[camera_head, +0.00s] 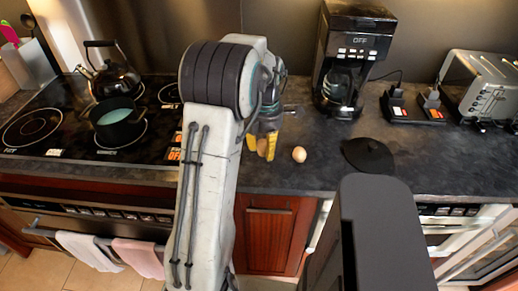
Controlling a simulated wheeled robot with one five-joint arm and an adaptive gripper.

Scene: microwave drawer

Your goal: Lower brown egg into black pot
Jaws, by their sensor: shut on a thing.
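The black pot (101,133) stands on the stove at the left, with pale teal liquid in it. My gripper (262,147) is over the front of the dark counter, to the right of the stove and well away from the pot. Its yellow fingertips are shut on a small brownish thing, apparently a brown egg, mostly hidden between them. Another light brown egg (299,154) lies on the counter just right of the fingers, apart from them.
A black kettle (118,78) stands behind the pot. A black lid (368,155) lies on the counter at right. A coffee maker (352,45), sockets (413,106) and a toaster (492,88) stand behind. My arm hides part of the stove's right side.

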